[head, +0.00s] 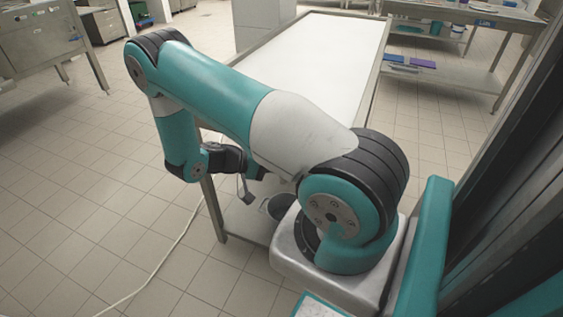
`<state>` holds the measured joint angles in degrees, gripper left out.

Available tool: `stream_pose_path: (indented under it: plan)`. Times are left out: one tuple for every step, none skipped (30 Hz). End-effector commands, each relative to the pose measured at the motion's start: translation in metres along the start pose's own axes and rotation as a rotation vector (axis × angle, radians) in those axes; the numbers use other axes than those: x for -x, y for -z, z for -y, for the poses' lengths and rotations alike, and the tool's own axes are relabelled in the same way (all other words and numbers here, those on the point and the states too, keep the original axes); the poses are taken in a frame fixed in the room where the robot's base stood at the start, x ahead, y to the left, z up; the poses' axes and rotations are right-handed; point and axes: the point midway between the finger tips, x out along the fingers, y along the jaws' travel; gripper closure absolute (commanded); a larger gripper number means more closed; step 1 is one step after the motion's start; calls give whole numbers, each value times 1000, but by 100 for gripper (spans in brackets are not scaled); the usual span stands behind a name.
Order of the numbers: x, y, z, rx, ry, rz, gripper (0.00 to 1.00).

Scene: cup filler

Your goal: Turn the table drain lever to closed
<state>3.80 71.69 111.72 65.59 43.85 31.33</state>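The table (325,55) has a long white top with a metal rim and runs away from me. My arm reaches across its near end and bends down at the left. My gripper (251,186) is low beside the table's near left corner, below the level of the top. Its dark fingers are small and partly behind my arm, so I cannot tell how far apart they are. I cannot make out the drain lever; my arm covers much of the table's near end.
A dark round thing (279,207) is on the table's lower shelf (243,222), partly hidden by my arm's mount. A pale cable (160,262) lies on the tiled floor at left. Steel benches stand at the back left (40,50) and right (465,12). Open floor lies left.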

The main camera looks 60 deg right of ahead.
Motion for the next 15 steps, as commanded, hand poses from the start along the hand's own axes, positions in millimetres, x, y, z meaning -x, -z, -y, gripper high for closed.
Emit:
stream_pose_path:
  plan:
    - [0,0,-4,0,-2,0,100]
    - [0,0,-5,0,-2,1,100]
    - [-1,0,-6,0,-2,1,100]
    - [-1,0,-6,0,-1,1,100]
    - [-2,0,-7,0,-2,2,100]
    - [-2,0,-8,-1,-2,2,100]
    - [-2,0,-8,-1,-1,2,100]
    - [-3,0,-9,-1,-1,2,100]
    - [-3,0,-9,-1,-1,1,100]
    - [-3,0,-9,-1,-1,1,100]
    - [-3,0,-9,-1,-1,1,100]
    - [-3,0,-10,-1,-1,1,100]
    - [-3,0,-10,-2,-1,1,100]
    - [-3,0,-10,-2,-2,1,100]
    - [-3,0,-10,-2,-2,1,100]
